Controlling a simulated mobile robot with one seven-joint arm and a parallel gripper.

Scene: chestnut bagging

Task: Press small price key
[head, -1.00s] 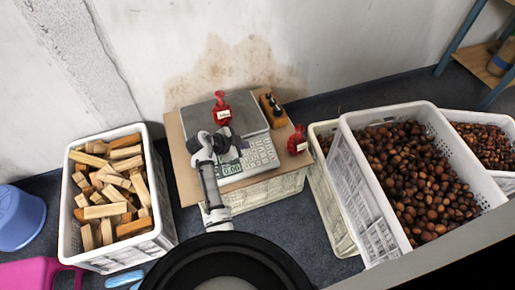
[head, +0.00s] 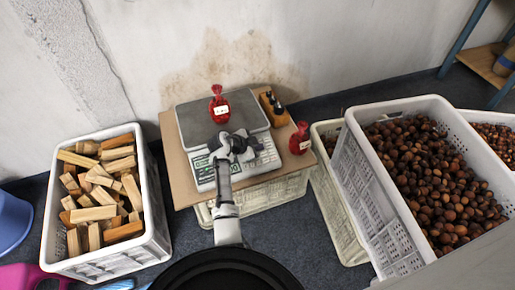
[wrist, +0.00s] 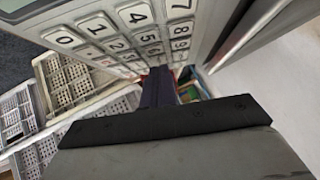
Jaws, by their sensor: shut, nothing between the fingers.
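The scale (head: 190,123) stands on a brown board, with its flat pan at the back and its key panel (head: 268,160) at the front. A red tied bag with a white label (head: 219,108) sits on the pan. My gripper (head: 243,155) is over the front panel, between the display and the right-hand keys, and hides some keys. In the wrist view the number keys (wrist: 133,14) fill the upper part. My gripper's dark fingers (wrist: 157,76) are shut and empty, their tips close to the key panel. Contact cannot be told. The small price key cannot be picked out.
A second red bag (head: 299,139) stands on the board (head: 178,180) at right, and a wooden block with black-topped pieces (head: 271,108) behind it. A crate of wood pieces (head: 154,215) is at left. A crate of chestnuts (head: 372,190) is at right.

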